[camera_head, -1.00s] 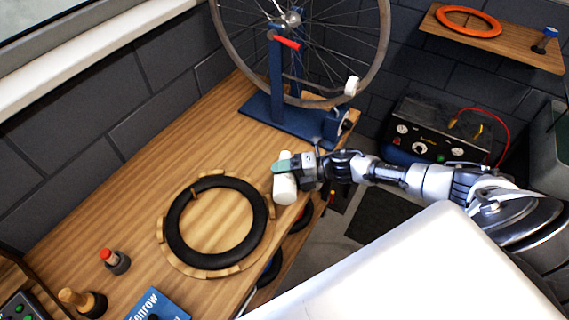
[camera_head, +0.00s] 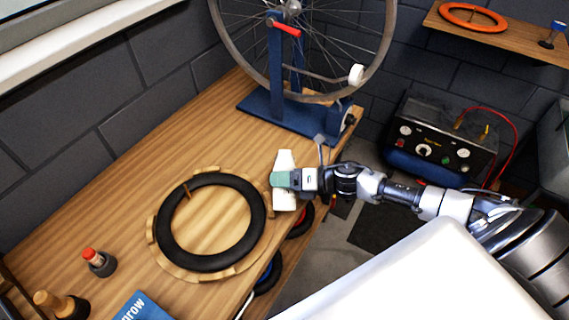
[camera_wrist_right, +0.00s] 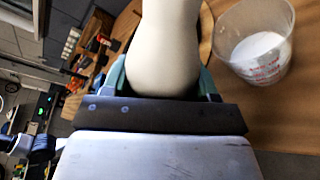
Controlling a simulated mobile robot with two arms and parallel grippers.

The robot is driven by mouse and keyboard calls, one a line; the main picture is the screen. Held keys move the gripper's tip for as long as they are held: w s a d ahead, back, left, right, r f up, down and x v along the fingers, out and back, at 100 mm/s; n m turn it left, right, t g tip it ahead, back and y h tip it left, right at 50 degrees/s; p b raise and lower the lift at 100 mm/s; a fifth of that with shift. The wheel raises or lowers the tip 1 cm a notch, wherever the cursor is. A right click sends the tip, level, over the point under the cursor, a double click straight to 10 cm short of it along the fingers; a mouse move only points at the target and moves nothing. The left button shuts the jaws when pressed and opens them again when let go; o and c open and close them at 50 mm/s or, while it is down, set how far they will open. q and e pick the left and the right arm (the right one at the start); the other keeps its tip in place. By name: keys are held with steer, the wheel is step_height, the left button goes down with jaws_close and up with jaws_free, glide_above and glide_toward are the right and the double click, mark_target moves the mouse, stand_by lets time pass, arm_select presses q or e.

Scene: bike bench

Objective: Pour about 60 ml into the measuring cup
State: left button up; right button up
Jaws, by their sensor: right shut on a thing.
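My right gripper (camera_head: 283,179) is shut on a white bottle (camera_head: 285,201) above the right edge of the wooden bench. The bottle's narrower end shows beyond the green fingers, toward the back. In the right wrist view the bottle (camera_wrist_right: 163,45) fills the top middle between the fingers. The clear measuring cup (camera_wrist_right: 277,72) with red markings is at the right of that view, apart from the bottle. White contents show inside the cup. I cannot make out the cup in the head view. My left gripper is not in view.
A black tyre (camera_head: 172,246) lies on a round wooden holder (camera_head: 153,230) left of the bottle. A blue wheel stand (camera_head: 287,115) holds a wheel behind it. A red-capped bottle (camera_head: 99,262) stands at the front left. Bare bench lies between tyre and stand.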

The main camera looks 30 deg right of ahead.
steer(key=shift+w+r+n, duration=0.15)
steer(key=shift+r+n, duration=0.25)
steer(key=shift+r, duration=0.3)
steer(key=f+n+t+b, duration=0.1)
steer(key=n+b, duration=0.1)
steer(key=b, duration=0.2)
steer(key=n+b, duration=0.1)
steer(key=b, duration=0.1)
steer(key=s+n+t+b, duration=0.1)
steer(key=n+b, duration=0.1)
steer(key=b, duration=0.1)
steer(key=a+n+b, duration=0.1)
steer(key=b, duration=0.1)
steer(key=shift+s+r+n+t+b, duration=0.25)
steer(key=shift+r+n+t+b, duration=0.05)
steer(key=shift+n+b, duration=0.1)
steer(key=shift+s+a+r+n+t+y+b, duration=0.1)
steer(key=shift+s+r+n+t+y+b, duration=0.15)
steer(key=shift+r+n+b, duration=0.4)
steer(key=shift+a, duration=0.1)
